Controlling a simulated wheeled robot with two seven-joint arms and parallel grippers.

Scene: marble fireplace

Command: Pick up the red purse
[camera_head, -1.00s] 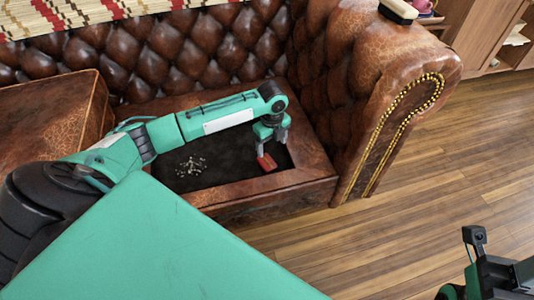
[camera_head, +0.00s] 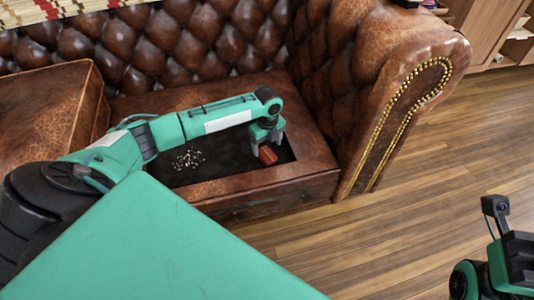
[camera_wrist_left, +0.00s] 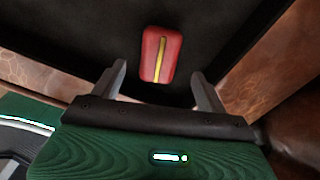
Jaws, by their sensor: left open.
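The red purse (camera_head: 268,155) lies on the dark bottom of the sofa's seat recess, near its right end. In the left wrist view the purse (camera_wrist_left: 160,55) is a small red rounded block with a yellow stripe along its middle. My left gripper (camera_head: 267,146) is above the purse, pointing down. In the wrist view its two fingers (camera_wrist_left: 158,85) are spread wide, with the purse beyond the tips and between their lines; nothing is held. My right gripper's fingers are out of frame; only part of that arm shows at the lower right.
A pile of small pale bits (camera_head: 188,159) lies in the recess left of the purse. The recess is framed by the brown leather seat edge (camera_head: 290,181). The tufted backrest (camera_head: 180,45) and the studded armrest (camera_head: 395,90) rise behind and to the right. Wooden floor (camera_head: 440,160) is clear.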

